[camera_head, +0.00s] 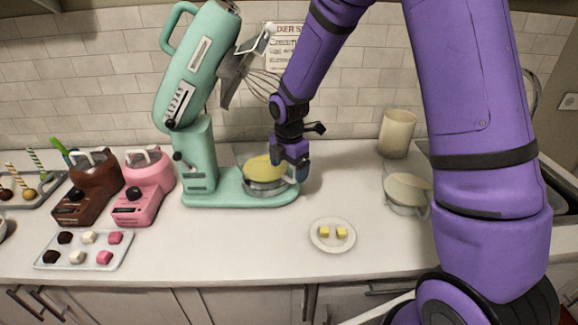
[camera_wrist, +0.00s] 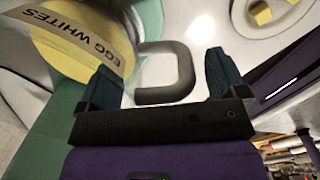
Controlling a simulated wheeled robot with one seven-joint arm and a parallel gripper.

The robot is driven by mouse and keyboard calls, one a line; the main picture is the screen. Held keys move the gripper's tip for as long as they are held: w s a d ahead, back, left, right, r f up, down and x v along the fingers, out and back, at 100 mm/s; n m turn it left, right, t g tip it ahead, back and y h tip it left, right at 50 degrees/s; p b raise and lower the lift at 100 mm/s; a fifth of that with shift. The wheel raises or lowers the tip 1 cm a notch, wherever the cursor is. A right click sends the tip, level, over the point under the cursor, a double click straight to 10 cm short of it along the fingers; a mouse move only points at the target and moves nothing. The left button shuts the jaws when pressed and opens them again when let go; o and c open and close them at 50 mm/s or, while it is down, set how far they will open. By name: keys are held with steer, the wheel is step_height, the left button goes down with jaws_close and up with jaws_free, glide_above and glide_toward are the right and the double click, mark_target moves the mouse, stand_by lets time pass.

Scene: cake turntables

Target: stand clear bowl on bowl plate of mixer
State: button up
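The clear bowl (camera_head: 264,188) with yellow contents stands upright on the bowl plate (camera_head: 225,194) of the mint-green mixer (camera_head: 196,75). The mixer's head is tilted up, with its whisk above the bowl. In the wrist view the bowl (camera_wrist: 85,45) bears an "EGG WHITES" label, and its grey loop handle (camera_wrist: 166,75) lies between my fingers. My gripper (camera_head: 291,166) is at the bowl's right side. In the wrist view its fingers (camera_wrist: 160,72) are apart, with gaps on both sides of the handle. The bowl's exact seating on the plate is partly hidden.
A small plate with two yellow cubes (camera_head: 332,235) is in front. Another clear handled bowl (camera_head: 407,190) and a beige canister (camera_head: 396,133) stand to the right. Pink (camera_head: 148,190) and brown (camera_head: 90,190) small mixers and a sweets tray (camera_head: 85,250) are to the left.

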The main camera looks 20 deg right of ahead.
steer(key=r, duration=1)
steer(key=shift+s+a+r, duration=0.1)
steer(key=shift+s+r, duration=0.15)
steer(key=shift+r, duration=0.15)
steer(key=shift+s+r, duration=0.2)
steer(key=shift+r, duration=0.2)
steer(key=s+d+r+m+t, duration=0.1)
steer(key=s+d+r+m, duration=0.1)
steer(key=s+r+m, duration=0.3)
steer(key=s+d+r+m+t, duration=0.2)
steer(key=s+r+m, duration=0.3)
steer(key=s+m, duration=0.5)
steer(key=s+d+r+m+t, duration=0.1)
steer(key=s+d+r+m, duration=0.2)
steer(key=s, duration=1)
step_height(320, 180, up, 2)
steer(key=m, duration=0.4)
steer(key=shift+r+m+t, duration=0.15)
steer(key=shift+m+t, duration=0.15)
steer(key=shift+m, duration=0.1)
